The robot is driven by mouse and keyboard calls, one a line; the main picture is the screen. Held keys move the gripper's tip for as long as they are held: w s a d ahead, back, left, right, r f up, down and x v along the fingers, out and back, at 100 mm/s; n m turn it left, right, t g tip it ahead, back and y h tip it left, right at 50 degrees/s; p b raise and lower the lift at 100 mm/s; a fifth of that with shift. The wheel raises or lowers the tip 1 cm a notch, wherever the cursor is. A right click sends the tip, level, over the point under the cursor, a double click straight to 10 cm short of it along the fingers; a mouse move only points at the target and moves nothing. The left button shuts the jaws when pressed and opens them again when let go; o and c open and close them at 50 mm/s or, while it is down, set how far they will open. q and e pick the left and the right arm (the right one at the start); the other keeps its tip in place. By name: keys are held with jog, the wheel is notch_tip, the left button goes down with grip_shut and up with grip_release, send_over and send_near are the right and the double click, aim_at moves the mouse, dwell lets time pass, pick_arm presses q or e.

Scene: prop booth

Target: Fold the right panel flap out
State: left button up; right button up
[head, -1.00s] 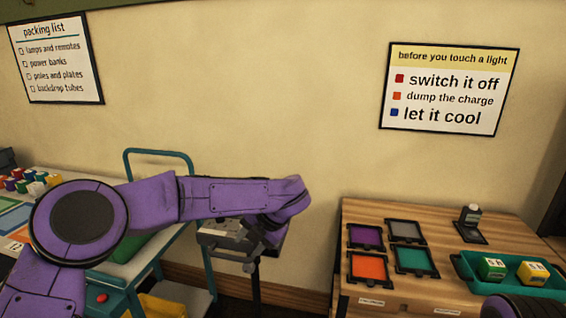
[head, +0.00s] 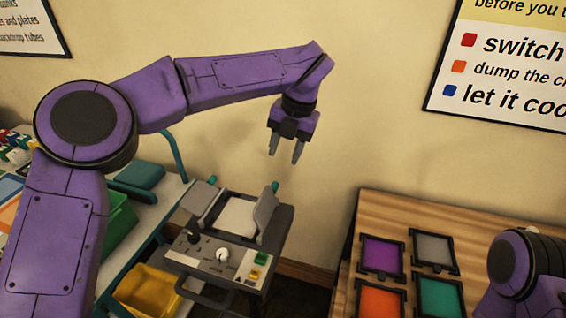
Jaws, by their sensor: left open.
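A grey light unit (head: 225,252) stands in the lower middle of the head view, with a pale square panel (head: 237,217) on top. Its right panel flap (head: 265,210) stands up steeply at the panel's right side, with a teal tab at its far end. Its left flap (head: 201,199) leans outward on the other side, also with a teal tab. My left gripper (head: 286,157) is open and empty, pointing down in the air above and a little beyond the right flap, apart from it. My right arm shows at the lower right; its gripper is out of view.
The unit's front has a black knob, a white dial and coloured buttons. A teal cart (head: 172,158) with a green bin (head: 120,222) and a yellow bin (head: 150,290) is at left. A wooden table (head: 395,210) with coloured framed plates is at right. The wall is behind.

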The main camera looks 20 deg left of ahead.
pick_arm(q)
jog(key=p, duration=0.1)
send_over(275, 187)
jog(key=s, duration=0.1)
jog(key=f, duration=0.3)
jog(key=d+f, duration=0.1)
jog(key=f, duration=0.2)
jog(key=w+f, duration=0.1)
jog(key=f, duration=0.1)
jog(key=a+f+p, duration=0.1)
jog(key=f, duration=0.1)
jog(key=shift+w, duration=0.35)
jog(key=shift+s+r, duration=0.2)
jog(key=shift+s, duration=0.25)
jog(key=shift+c, duration=1.2)
jog(key=c, duration=0.5)
jog(key=shift+d, duration=0.15)
grip_shut()
pick_arm(e)
jog(key=shift+s+r, duration=0.3)
jog(key=shift+r, duration=0.25)
jog(key=shift+s+r, duration=0.3)
jog(key=shift+r, duration=0.25)
